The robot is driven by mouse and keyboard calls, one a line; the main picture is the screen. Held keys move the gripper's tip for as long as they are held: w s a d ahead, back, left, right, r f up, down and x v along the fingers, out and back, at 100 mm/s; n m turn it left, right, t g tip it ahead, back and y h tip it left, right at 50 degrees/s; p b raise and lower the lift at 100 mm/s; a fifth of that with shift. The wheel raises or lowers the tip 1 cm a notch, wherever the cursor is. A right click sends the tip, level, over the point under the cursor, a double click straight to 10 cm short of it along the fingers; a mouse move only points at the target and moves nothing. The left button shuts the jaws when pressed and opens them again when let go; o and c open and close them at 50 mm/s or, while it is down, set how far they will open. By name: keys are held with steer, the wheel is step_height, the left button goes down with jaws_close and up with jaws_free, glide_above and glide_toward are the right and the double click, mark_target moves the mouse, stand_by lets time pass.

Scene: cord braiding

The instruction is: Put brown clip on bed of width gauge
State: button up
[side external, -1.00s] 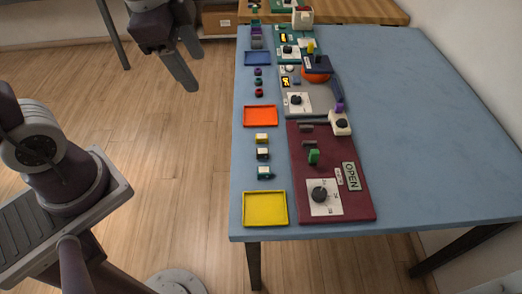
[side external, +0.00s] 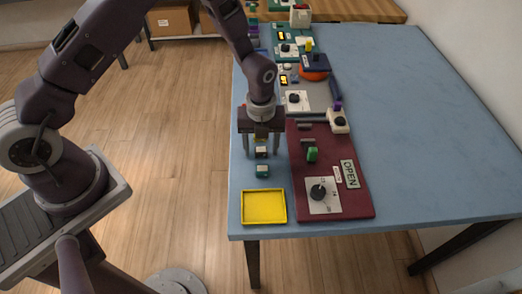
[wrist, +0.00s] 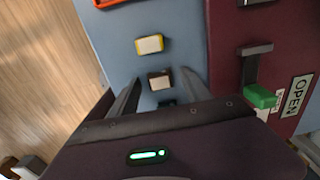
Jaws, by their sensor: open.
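The brown clip (wrist: 160,80), a small block with a pale top, lies on the blue table between my fingers in the wrist view. In the side view the brown clip (side external: 262,153) is partly framed by my gripper (side external: 262,148). My gripper is open and points down, one finger on each side of the clip; I cannot tell whether either finger touches it. The maroon board (side external: 345,205) to the right carries grey bars, a green block (side external: 312,154), a dial and an OPEN sign. I cannot tell for sure which part is the width gauge's bed.
A yellow clip (wrist: 149,44) and a teal clip (side external: 263,171) lie in line with the brown one. A yellow tray (side external: 264,220) is at the near table edge. Other boards stand farther back. The table's right half (side external: 420,130) is clear.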

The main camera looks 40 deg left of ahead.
jaws_close()
steer(key=shift+r, duration=0.2)
step_height(320, 180, up, 9)
step_height(320, 180, up, 2)
glide_above(306, 136)
step_height(306, 136, down, 10)
steer(key=shift+a+r, duration=0.1)
steer(key=shift+r, duration=0.1)
